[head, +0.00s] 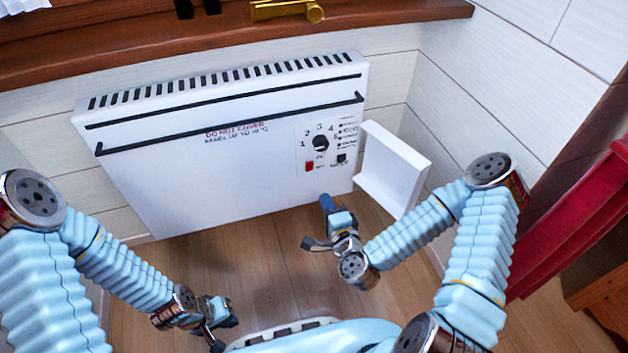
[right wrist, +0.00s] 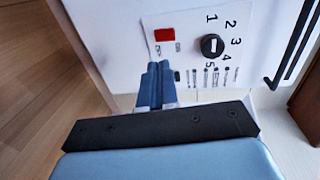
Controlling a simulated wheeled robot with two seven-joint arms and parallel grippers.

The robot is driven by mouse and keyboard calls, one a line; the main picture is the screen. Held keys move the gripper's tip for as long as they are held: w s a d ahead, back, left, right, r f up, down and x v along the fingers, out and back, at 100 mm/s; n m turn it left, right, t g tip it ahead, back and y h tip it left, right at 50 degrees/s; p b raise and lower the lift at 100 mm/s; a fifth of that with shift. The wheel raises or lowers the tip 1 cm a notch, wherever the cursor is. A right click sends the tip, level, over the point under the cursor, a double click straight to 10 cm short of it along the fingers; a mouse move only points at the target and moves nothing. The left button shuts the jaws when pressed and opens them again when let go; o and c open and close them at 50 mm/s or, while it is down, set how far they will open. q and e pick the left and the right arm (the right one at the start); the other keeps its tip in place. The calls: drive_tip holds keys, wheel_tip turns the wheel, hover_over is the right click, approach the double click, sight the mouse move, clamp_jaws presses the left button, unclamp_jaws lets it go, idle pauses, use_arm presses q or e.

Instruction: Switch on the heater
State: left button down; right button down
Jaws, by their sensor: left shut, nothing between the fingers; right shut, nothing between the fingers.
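The white heater (head: 220,185) hangs on the wall below the wooden sill. Its control panel is at its right end, with a black dial (head: 320,143) numbered around it and a red switch (head: 309,166) below. The right wrist view shows the red switch (right wrist: 165,35) and the dial (right wrist: 211,46) close up; whether the switch is on or off I cannot tell. A white cover flap (head: 392,170) stands open right of the controls. My right gripper (head: 327,204) is shut and empty, below the switch; its fingertips (right wrist: 159,70) appear near it. My left gripper (head: 230,316) is shut and empty, low and away from the heater.
The wooden sill (head: 240,42) runs above the heater with a brass-coloured object (head: 287,10) on it. The open flap stands close to my right forearm. Red fabric (head: 575,225) and wooden furniture (head: 600,280) are at the right. The wooden floor (head: 270,255) before the heater is clear.

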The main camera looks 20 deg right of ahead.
approach(310, 167)
drive_tip(key=w, duration=0.2)
drive_tip(key=w+f, duration=0.1)
drive_tip(key=w, duration=0.2)
drive_tip(key=shift+w, duration=0.1)
drive_tip(key=shift+w+a+r, duration=0.1)
drive_tip(key=shift+w, duration=0.5)
